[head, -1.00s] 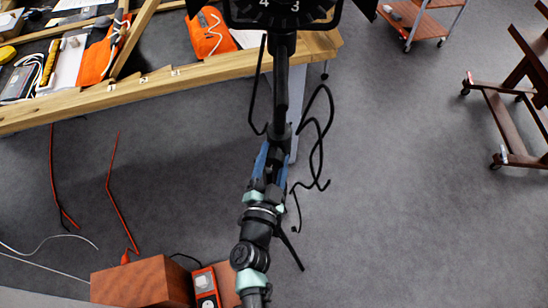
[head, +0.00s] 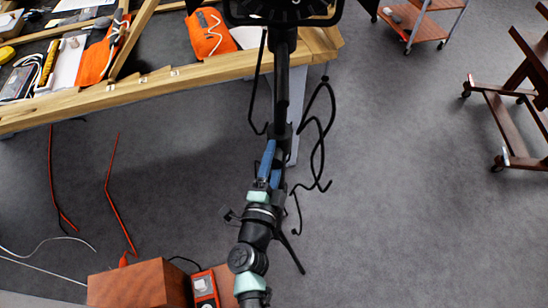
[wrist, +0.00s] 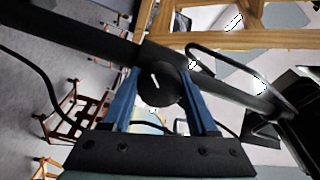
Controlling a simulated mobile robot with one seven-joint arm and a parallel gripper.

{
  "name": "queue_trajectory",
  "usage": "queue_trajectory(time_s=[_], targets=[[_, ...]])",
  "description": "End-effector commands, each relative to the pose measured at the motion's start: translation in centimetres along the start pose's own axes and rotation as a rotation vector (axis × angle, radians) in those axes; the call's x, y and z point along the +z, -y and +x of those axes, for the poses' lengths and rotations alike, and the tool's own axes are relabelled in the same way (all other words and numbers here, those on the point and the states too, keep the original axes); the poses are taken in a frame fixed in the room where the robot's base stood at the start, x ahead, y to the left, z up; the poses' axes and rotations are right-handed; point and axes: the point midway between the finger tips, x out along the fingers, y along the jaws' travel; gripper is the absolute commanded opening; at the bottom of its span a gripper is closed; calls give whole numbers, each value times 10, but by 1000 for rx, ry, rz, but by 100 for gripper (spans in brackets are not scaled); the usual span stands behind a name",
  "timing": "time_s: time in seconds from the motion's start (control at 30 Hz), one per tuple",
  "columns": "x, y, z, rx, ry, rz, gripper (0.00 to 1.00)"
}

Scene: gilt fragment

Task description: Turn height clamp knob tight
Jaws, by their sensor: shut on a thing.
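The height clamp knob (wrist: 158,88) is round and black with a white line on its face, and sits on the black pole of a stand (wrist: 75,36). My gripper (wrist: 162,80) has its two blue fingers on either side of the knob, shut on it. In the head view my gripper (head: 270,150) reaches the stand's upright pole (head: 282,85) from the front. The knob is hidden there, behind the fingers. The white line leans up and to the left in the wrist view.
A dark dial head (head: 280,12) tops the pole. A looped black cable (head: 320,130) hangs right of it. A wooden workbench (head: 130,90) with orange pouches is at left. A brown wooden box (head: 140,284) stands near the front.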

Motion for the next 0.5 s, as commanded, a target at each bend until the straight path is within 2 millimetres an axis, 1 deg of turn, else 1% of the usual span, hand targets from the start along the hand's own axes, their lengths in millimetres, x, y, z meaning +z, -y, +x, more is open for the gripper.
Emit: queue_trajectory(time_s=[0.43, 0.47, 0.5], targets=[[1, 0, 0, -1, 1, 8, 4], [1, 0, 0, -1, 1, 8, 64], [1, 0, 0, -1, 1, 8, 72]])
